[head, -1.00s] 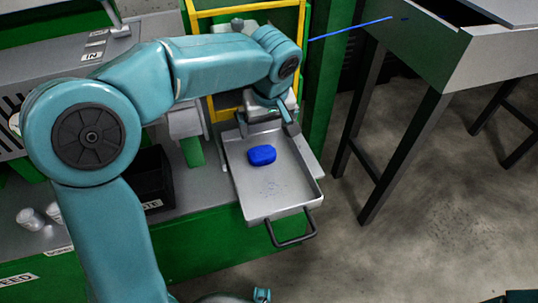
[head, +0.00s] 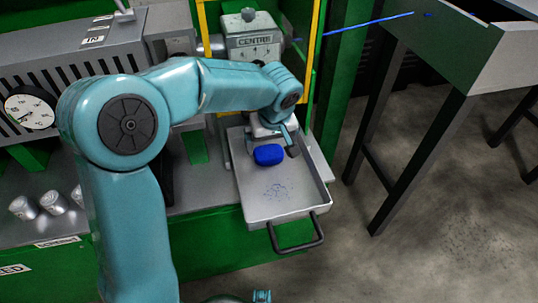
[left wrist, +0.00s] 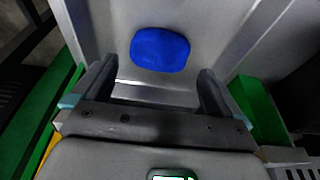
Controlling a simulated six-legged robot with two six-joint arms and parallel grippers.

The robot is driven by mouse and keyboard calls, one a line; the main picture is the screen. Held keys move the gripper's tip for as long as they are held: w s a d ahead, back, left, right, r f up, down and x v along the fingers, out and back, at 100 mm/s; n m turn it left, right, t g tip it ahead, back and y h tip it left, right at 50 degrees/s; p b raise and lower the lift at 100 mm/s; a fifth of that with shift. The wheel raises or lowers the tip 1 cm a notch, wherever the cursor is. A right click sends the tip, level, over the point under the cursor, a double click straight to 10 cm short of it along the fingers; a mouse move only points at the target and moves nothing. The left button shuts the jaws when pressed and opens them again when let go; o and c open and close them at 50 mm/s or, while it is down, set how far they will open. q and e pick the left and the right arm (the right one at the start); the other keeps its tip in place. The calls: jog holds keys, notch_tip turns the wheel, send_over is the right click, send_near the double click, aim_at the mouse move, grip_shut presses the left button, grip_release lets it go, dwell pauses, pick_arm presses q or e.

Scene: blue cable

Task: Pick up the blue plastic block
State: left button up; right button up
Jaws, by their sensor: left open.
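The blue plastic block (head: 269,155) lies in a shallow metal tray (head: 291,198), near the tray's far end. My left gripper (head: 273,147) is over the tray, right by the far side of the block. Its jaws are open and empty. In the left wrist view the block (left wrist: 160,50) lies just beyond the open fingertips (left wrist: 156,82), roughly centred between them. No contact shows there.
The tray has raised walls and a black handle (head: 297,236) at its front. A yellow frame (head: 318,50) and a grey machine (head: 252,38) stand behind. A blue cable (head: 368,24) runs to a metal bench (head: 440,50) at right. Several metal cans (head: 54,202) are at left.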

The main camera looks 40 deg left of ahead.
aim_at(269, 151)
pick_arm(q)
jog(key=b+x, duration=0.1)
jog(key=x, duration=0.3)
jog(key=shift+w+f, duration=0.1)
jog(key=shift+f, duration=0.25)
jog(key=shift+r, duration=0.1)
jog(key=shift+c, duration=0.3)
jog(key=c, duration=0.9)
jog(key=shift+o, duration=0.2)
